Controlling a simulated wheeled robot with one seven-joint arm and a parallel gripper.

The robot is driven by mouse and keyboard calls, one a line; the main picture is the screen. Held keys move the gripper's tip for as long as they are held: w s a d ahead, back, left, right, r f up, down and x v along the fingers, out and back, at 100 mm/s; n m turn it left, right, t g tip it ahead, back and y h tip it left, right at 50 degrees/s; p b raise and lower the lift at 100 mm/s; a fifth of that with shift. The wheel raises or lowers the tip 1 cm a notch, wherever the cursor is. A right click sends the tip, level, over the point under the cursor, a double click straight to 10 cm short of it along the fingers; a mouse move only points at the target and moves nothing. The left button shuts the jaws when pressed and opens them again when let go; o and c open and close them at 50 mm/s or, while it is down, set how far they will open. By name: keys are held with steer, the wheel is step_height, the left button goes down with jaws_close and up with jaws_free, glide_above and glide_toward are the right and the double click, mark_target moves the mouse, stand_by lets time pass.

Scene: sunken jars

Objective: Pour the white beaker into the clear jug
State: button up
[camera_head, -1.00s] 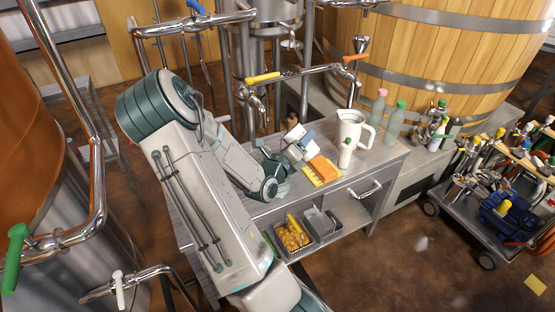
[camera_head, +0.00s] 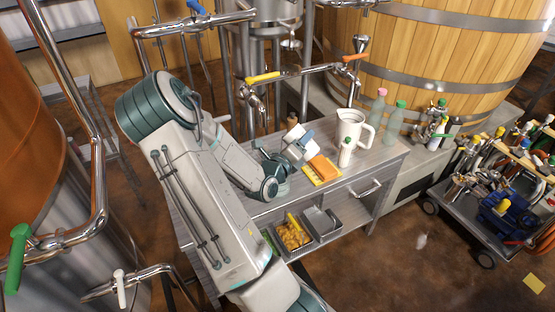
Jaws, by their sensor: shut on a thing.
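My gripper (camera_head: 301,146) is low over the workbench, left of the jug, shut on a small white thing (camera_head: 293,133). This looks like the white beaker and seems tilted, but my gripper and wrist hide much of it. A pale jug (camera_head: 350,121) with a large handle on its right stands upright on the bench, apart from my gripper. A small white bottle-like thing with a green mark (camera_head: 345,155) stands in front of the jug and covers part of it. No contents can be made out in the beaker or the jug.
Pink-topped and green-topped bottles (camera_head: 395,122) stand behind at right. A pipe with a yellow handle (camera_head: 263,77) runs above the bench. Metal trays (camera_head: 318,222) sit lower in front.

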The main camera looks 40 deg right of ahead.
steer(key=shift+w+f+n+p, duration=0.1)
steer(key=shift+f+n+p, duration=0.05)
steer(key=shift+n+p, duration=0.85)
steer(key=shift+f+n+p, duration=0.15)
steer(key=shift+n+p, duration=0.75)
steer(key=shift+p, duration=0.05)
stand_by(2.0)
steer(key=shift+w+a+f+n+p, duration=0.1)
steer(key=shift+w+n+p, duration=0.05)
steer(key=shift+n+p, duration=0.5)
steer(key=shift+w+f+n+p, duration=0.1)
steer(key=shift+w+n+p, duration=0.05)
steer(key=shift+n+p, duration=0.45)
steer(key=shift+f, duration=0.1)
stand_by(0.5)
